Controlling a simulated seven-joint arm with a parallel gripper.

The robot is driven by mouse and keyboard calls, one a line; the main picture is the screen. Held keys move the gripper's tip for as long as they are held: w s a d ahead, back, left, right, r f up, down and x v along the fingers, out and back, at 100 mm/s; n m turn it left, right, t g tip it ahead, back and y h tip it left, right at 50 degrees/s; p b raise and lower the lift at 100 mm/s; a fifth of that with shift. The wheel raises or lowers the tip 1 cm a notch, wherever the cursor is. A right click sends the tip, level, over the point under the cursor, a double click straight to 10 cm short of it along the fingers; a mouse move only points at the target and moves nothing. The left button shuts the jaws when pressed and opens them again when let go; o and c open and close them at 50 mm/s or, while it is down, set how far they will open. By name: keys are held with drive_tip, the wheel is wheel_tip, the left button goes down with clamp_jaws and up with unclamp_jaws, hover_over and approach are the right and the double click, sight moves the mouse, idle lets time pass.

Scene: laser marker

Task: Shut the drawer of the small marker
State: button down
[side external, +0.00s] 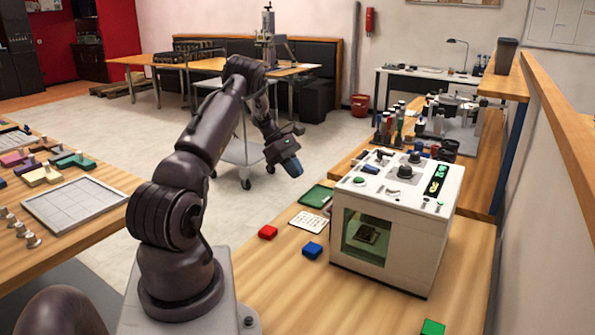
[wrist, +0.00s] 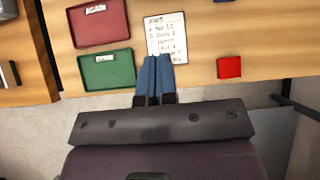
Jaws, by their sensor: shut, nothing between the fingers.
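The small marker (side external: 425,240) is a white box on the wooden table in the side external view. Its top carries knobs, buttons and a small green-lit display. A greenish window (side external: 367,237) on its front face shows a dark item inside. I cannot make out the drawer clearly, nor whether it stands open. My gripper (side external: 294,170) is up in the air to the left of the marker, apart from it. Its blue fingers are shut and empty, pointing down. In the wrist view, my gripper (wrist: 154,62) shows over the table edge by a written sheet (wrist: 166,36).
A green tray (side external: 317,196), a red block (side external: 267,232) and a blue block (side external: 312,250) lie left of the marker. A green block (side external: 432,328) lies near the front. A red tray (wrist: 100,22) shows in the wrist view. Bottles and equipment stand behind the marker.

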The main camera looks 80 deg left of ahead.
drive_tip(key=x, duration=0.7)
drive_tip(key=shift+d+f, duration=0.15)
drive_tip(key=shift+f, duration=0.15)
drive_tip(key=shift+w+d+f, duration=0.1)
drive_tip(key=shift+w+d, duration=0.75)
drive_tip(key=shift+w, duration=0.15)
drive_tip(key=shift+w+d+f, duration=0.1)
drive_tip(key=shift+w+d, duration=0.3)
drive_tip(key=shift+w+d, duration=1.2)
